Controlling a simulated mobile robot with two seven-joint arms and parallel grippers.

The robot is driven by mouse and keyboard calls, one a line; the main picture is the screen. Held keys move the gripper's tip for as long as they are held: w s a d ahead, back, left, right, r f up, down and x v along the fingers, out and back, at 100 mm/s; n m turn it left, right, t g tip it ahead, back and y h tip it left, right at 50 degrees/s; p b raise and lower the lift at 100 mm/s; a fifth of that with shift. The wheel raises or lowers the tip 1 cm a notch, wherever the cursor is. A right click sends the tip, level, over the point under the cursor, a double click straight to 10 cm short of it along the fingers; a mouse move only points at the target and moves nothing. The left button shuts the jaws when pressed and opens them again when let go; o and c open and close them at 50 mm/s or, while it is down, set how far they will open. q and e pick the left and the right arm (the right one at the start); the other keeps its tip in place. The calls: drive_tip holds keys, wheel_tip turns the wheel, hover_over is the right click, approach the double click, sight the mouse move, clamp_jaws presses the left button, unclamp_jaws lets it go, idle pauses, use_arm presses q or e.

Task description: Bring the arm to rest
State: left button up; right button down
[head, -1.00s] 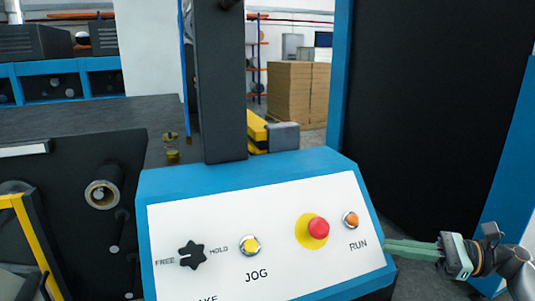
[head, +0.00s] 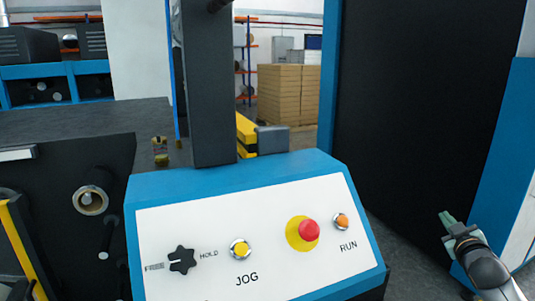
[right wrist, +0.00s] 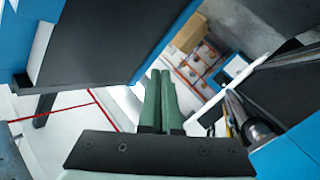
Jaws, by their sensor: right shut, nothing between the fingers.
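My right gripper (head: 446,219) is at the lower right of the head view, to the right of the control panel and apart from it. Its green fingers show together in the right wrist view (right wrist: 158,80), shut with nothing held. The control panel (head: 265,235) has a white face in a blue housing. On it are a black FREE/HOLD knob (head: 182,260), a yellow JOG button (head: 240,250), a red mushroom button (head: 309,230) on a yellow disc, and an orange RUN button (head: 341,221). My left gripper is not in view.
A large black machine panel with blue edges (head: 420,110) stands behind my right gripper. A dark post (head: 208,90) rises behind the panel. Stacked cardboard boxes (head: 290,93) stand farther back. Grey floor (head: 400,235) shows between the control panel and the gripper.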

drive_tip(key=s+a+f+g+y, duration=0.1)
drive_tip(key=s+a+f, duration=0.35)
drive_tip(key=f, duration=0.35)
drive_tip(key=s+a+f+n+g+y, duration=0.1)
drive_tip(key=s+a+f+y, duration=0.15)
drive_tip(key=a+f, duration=0.4)
drive_tip(key=s+a+f+g+y, duration=0.1)
drive_tip(key=s+a+f, duration=0.4)
drive_tip(key=f, duration=0.3)
drive_tip(key=s+a+f+m+g, duration=0.1)
drive_tip(key=s+a+f, duration=0.3)
drive_tip(key=s, duration=0.4)
drive_tip(key=s+a+f+g+y, duration=0.1)
drive_tip(key=s+a+f, duration=0.3)
drive_tip(key=s+a, duration=0.2)
drive_tip(key=s+a+f+m+g+y, duration=0.1)
drive_tip(key=s+a+f+g, duration=0.1)
drive_tip(key=s+a, duration=0.4)
drive_tip(key=s+f, duration=0.1)
drive_tip(key=s, duration=0.4)
drive_tip(key=shift+f+m, duration=0.3)
drive_tip(key=shift+f, duration=0.1)
drive_tip(key=shift+w+a, duration=0.1)
drive_tip(key=shift+a, duration=0.05)
